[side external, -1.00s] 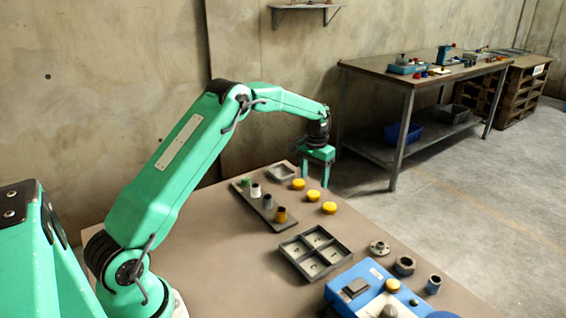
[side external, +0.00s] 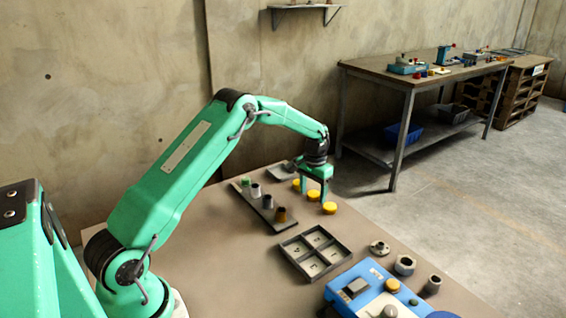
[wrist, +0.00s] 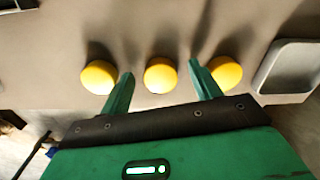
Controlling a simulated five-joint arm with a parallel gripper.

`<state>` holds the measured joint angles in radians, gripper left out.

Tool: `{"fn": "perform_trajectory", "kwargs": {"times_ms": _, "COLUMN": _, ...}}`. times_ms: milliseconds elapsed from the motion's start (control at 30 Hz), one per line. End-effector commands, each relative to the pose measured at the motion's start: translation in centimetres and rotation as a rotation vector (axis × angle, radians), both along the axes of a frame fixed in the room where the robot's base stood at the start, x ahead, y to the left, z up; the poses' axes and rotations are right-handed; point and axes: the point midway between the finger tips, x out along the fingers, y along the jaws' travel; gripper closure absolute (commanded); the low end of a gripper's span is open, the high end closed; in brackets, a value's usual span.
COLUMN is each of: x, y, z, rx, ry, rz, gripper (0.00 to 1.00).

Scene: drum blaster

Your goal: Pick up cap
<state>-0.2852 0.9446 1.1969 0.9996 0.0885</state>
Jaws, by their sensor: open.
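Three round yellow caps stand in a row on the brown table: a far cap (side external: 297,184), a middle cap (side external: 313,195) and a near cap (side external: 329,208). My gripper (side external: 313,193) is open and low over the row, with its fingers on either side of the middle cap. In the wrist view, the middle cap (wrist: 160,75) shows between the two fingertips (wrist: 160,72), with a gap to each. The other caps, at left (wrist: 98,77) and at right (wrist: 226,73), lie just outside the fingers. I cannot tell whether the fingertips touch the table.
A dark rack (side external: 244,196) with several small cylinders stands left of the caps. A small grey tray (wrist: 288,65) lies beyond the row's end. A four-compartment tray (side external: 291,262), a blue device (side external: 375,283) and metal parts are nearer the camera. A workbench stands behind.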

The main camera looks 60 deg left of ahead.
Motion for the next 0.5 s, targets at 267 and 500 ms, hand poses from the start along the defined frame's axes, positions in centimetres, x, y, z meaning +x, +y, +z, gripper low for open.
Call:
{"fn": "perform_trajectory", "kwargs": {"times_ms": 267, "x": -0.01, "y": 0.0, "z": 0.03, "rx": 0.0, "ry": 0.0, "rz": 0.0, "gripper": 0.37}}
{"fn": "perform_trajectory", "kwargs": {"times_ms": 500, "x": -0.01, "y": 0.0, "z": 0.04, "rx": 0.0, "ry": 0.0, "rz": 0.0, "gripper": 0.57}}
